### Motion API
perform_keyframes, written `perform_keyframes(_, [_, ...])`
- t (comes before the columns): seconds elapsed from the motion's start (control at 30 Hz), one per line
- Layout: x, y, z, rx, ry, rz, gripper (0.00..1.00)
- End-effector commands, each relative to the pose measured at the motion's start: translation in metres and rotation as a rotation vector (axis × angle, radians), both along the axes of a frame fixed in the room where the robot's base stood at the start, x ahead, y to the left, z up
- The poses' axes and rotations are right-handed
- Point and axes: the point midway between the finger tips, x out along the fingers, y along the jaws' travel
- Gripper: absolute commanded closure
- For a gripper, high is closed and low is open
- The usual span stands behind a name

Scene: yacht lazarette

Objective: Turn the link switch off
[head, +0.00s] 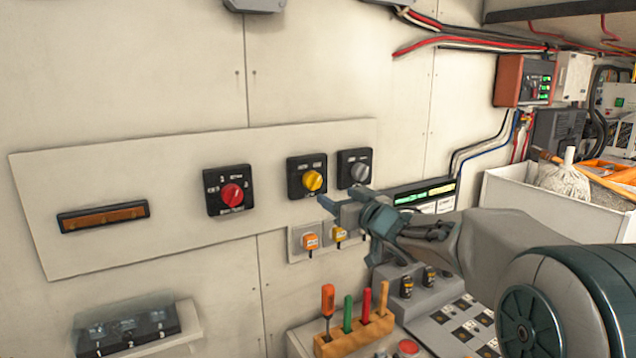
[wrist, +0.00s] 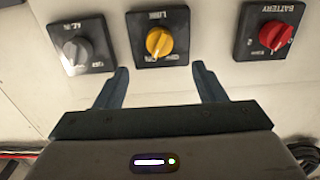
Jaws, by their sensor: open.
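The link switch (head: 312,180) is a yellow rotary knob on a black square plate, the middle of three knobs on the pale wall panel. In the wrist view, upside down, its plate reads "LINK" and the yellow knob (wrist: 159,41) is at top centre. The small position labels are too blurred to read surely. My gripper (head: 342,198) is open and empty. In the wrist view the fingertips (wrist: 160,68) lie either side of the knob's line, just short of it, with no contact visible. In the head view they are right of and below it.
A red battery knob (head: 232,195) is to the left and a grey AC IN knob (head: 360,172) is close on the right. Orange and yellow plugs (head: 311,241) sit below. A wooden rack of coloured-handled tools (head: 352,335) stands lower down.

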Motion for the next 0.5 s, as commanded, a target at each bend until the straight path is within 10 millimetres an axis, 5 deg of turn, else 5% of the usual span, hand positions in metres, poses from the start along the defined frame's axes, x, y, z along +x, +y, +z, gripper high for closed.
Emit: perform_keyframes(0.5, [0.072,0.048,0.002,-0.001,0.001,-0.001,0.36])
